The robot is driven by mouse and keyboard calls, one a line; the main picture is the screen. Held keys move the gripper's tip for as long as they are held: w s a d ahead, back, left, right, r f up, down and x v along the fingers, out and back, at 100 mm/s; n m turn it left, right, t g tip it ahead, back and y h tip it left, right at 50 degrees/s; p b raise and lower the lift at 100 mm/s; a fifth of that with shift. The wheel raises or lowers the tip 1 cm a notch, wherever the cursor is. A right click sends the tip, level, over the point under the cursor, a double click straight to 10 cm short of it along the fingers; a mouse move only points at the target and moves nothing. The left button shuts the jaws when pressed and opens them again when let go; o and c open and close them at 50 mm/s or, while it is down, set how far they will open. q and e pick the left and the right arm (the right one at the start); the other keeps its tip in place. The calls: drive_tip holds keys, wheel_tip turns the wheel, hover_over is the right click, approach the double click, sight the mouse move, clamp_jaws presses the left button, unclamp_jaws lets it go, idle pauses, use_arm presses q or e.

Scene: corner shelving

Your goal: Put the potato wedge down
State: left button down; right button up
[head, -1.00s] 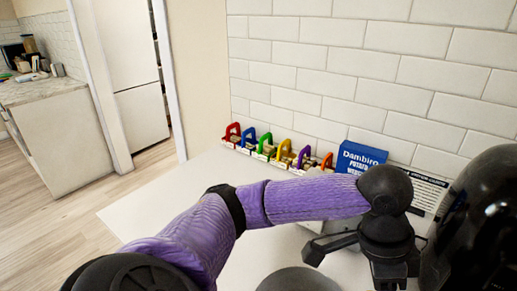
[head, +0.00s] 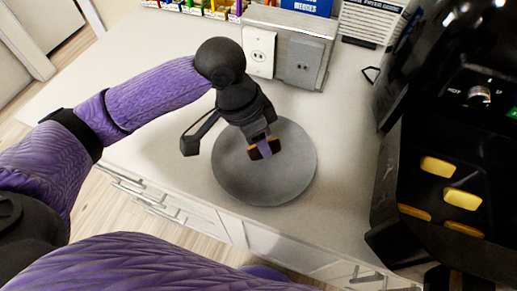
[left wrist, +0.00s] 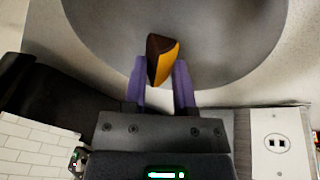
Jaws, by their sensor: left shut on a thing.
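The potato wedge (head: 275,146) is orange-yellow with a dark brown side. My left gripper (head: 263,145) is shut on it, with its purple fingers on either side. The wedge (left wrist: 167,62) also shows between the fingertips in the left wrist view. The gripper points down over a round grey plate (head: 290,180) on the white counter. I cannot tell whether the wedge touches the plate. My right gripper is not in view.
A black appliance (head: 390,100) with several yellow patches stands at the right. A grey outlet box (head: 325,35) stands behind the plate. A blue box (head: 305,5) and several small coloured containers (head: 200,8) line the back. The white counter (head: 150,130) left of the plate is clear.

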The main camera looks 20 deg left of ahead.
use_arm(q)
wheel_tip(320, 180, down, 3)
drive_tip(key=shift+r+b, duration=0.2)
drive_tip(key=shift+b, duration=0.15)
drive_tip(key=shift+f, duration=0.1)
drive_tip(key=c, duration=0.7)
unclamp_jaws()
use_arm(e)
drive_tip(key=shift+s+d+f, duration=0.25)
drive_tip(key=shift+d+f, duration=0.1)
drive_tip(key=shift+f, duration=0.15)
use_arm(q)
drive_tip(key=p+v, duration=0.5)
drive_tip(key=v, duration=0.7)
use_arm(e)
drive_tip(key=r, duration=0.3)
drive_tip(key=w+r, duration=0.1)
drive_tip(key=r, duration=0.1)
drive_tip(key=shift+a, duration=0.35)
